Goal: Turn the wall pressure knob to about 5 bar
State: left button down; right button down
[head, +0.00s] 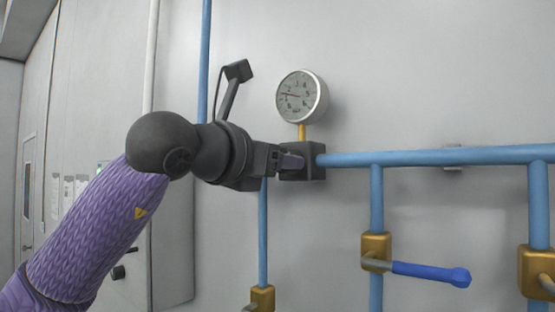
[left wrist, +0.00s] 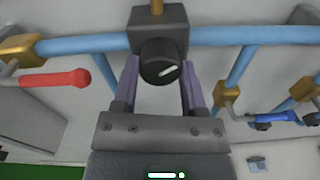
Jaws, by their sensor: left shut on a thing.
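The pressure knob (left wrist: 158,72) is round and black with a white mark, on the front of a dark block (left wrist: 172,18) on the blue pipe. In the left wrist view the white mark slants up to the right. My left gripper (left wrist: 160,80) has a purple finger on each side of the knob and is shut on it. In the head view my left gripper (head: 290,161) is at the dark block (head: 318,160) and hides the knob. The round gauge (head: 301,96) stands above the block on a brass stem; its needle points left, near the low numbers. My right gripper is not in view.
A blue pipe (head: 440,156) runs right from the block along the grey wall. Below it are a brass valve (head: 376,250) with a blue handle (head: 430,272) and another brass valve (head: 536,270) at the right edge. A red handle (left wrist: 58,79) shows in the left wrist view.

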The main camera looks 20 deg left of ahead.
pick_arm(q)
jog(key=shift+m, duration=2.2)
jog(key=shift+c, duration=0.7)
grip_release()
jog(key=b+v, duration=0.4)
jog(key=v, duration=0.6)
jog(key=shift+d, duration=0.15)
